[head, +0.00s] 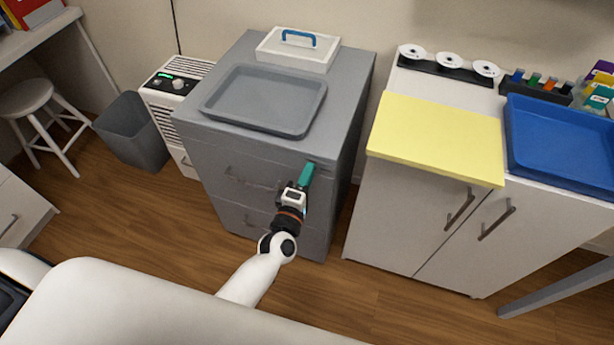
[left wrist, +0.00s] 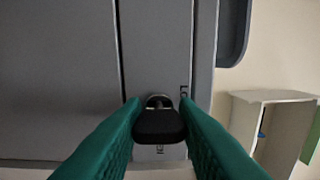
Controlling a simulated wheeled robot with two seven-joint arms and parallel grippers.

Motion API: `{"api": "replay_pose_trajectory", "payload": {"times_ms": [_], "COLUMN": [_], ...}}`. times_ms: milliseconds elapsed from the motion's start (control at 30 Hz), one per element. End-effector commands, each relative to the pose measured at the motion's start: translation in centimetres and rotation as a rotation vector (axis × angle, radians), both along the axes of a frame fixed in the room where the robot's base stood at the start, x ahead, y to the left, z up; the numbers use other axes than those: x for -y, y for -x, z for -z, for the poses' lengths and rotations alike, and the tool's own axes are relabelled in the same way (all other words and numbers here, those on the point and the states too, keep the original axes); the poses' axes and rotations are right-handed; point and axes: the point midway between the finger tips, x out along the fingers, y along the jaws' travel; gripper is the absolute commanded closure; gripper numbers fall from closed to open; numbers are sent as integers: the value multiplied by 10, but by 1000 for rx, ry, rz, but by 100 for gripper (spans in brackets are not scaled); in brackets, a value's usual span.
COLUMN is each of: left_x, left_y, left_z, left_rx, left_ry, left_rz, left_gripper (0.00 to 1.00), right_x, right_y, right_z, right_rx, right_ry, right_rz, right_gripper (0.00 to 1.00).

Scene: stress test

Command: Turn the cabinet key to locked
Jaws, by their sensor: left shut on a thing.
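The grey drawer cabinet (head: 240,160) stands in the middle of the head view. My left gripper (head: 306,175), with green fingers, is at its front near the upper right corner. In the left wrist view, the black key head (left wrist: 160,124) sits between the two green fingers (left wrist: 160,132), which are shut on it. The key is in the round metal lock (left wrist: 159,101) on the cabinet front. The key is hidden in the head view. My right gripper is not in view.
A grey tray (head: 226,103) and a white lidded box with a blue handle (head: 270,52) are on the cabinet. A white cabinet (head: 398,215) at right bears a yellow board (head: 437,135) and a blue tray (head: 560,140). A grey bin (head: 132,135) stands at left.

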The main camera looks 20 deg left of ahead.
Motion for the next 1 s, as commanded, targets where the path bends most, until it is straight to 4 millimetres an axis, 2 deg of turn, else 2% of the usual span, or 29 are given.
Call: {"api": "replay_pose_trajectory", "payload": {"times_ms": [567, 600, 700, 733, 1000], "left_x": [0, 0, 0, 0, 0], "left_y": [1, 1, 1, 1, 1], "left_z": [2, 2, 2, 1, 1], "left_rx": [-5, -5, -4, -4, -3], "left_ry": [37, 36, 36, 36, 34], "left_rz": [0, 0, 0, 0, 0], "left_gripper": [96, 72, 55, 52, 52], "right_x": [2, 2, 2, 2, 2], "right_y": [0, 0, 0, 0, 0], "right_z": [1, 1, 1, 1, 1], "right_rx": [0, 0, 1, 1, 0], "right_ry": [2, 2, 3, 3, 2], "right_rz": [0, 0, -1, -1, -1], "right_gripper": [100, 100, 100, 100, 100]}}
